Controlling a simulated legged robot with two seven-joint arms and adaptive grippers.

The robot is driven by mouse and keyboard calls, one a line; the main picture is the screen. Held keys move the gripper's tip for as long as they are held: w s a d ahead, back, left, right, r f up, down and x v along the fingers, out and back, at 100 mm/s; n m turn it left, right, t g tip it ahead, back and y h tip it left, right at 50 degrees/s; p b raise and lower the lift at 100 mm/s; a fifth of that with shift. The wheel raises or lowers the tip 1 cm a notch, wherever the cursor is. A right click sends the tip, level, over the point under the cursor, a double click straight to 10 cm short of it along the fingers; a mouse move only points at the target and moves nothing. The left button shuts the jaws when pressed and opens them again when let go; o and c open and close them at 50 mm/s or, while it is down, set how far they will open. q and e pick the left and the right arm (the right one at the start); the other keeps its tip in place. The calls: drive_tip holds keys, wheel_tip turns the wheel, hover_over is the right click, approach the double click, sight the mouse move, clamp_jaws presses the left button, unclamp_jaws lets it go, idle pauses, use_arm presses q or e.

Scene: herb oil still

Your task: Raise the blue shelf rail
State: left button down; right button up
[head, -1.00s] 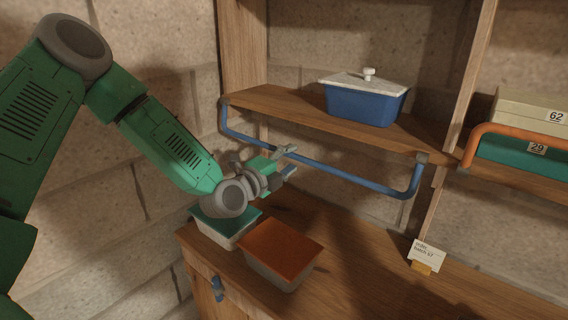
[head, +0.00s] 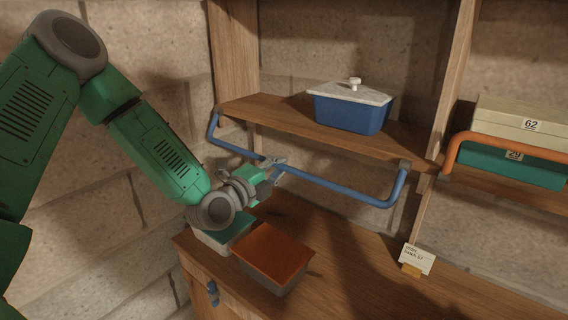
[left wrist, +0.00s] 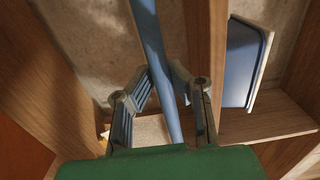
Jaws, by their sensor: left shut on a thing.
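The blue shelf rail (head: 335,187) is a bent bar attached at both ends to the front of the wooden shelf (head: 270,114). Its long middle part hangs below and in front of the shelf edge. My left gripper (head: 275,165) is shut on this bar, left of its middle. In the left wrist view the rail (left wrist: 157,55) runs between the two fingers (left wrist: 163,100). My right gripper is not in view.
A blue dish (head: 347,112) with a pale lid stands on the shelf. Below my gripper, a brown-topped box (head: 272,250) and a green-topped box (head: 222,238) sit on the counter. A card (head: 418,259) stands right. An orange rail (head: 510,138) fronts stacked boxes.

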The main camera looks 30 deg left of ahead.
sight(309, 92)
use_arm(q)
drive_tip(key=c, duration=2.3)
unclamp_jaws()
drive_tip(key=shift+s+d+f, duration=0.1)
drive_tip(key=shift+s+d, duration=0.15)
drive_tip(key=shift+s, duration=0.2)
drive_tip(key=shift+s+d+f, duration=0.1)
drive_tip(key=shift+s+d, duration=0.1)
drive_tip(key=shift+s, duration=0.25)
drive_tip(key=shift+s+d+r+p, duration=0.2)
drive_tip(key=shift+s+p, duration=0.1)
clamp_jaws()
drive_tip(key=shift+r+p, duration=2.2)
drive_tip(key=shift+r, duration=3.95)
drive_tip(key=shift+w+d+r, duration=0.15)
drive_tip(key=shift+w+r, duration=0.55)
drive_tip(key=shift+w, duration=0.6)
drive_tip(key=shift+w+d+r, duration=0.15)
drive_tip(key=shift+w+r, duration=0.5)
drive_tip(key=shift+w, duration=0.65)
drive_tip(key=shift+w+d+r, duration=0.15)
drive_tip(key=shift+w+r, duration=0.55)
drive_tip(key=shift+w, duration=0.6)
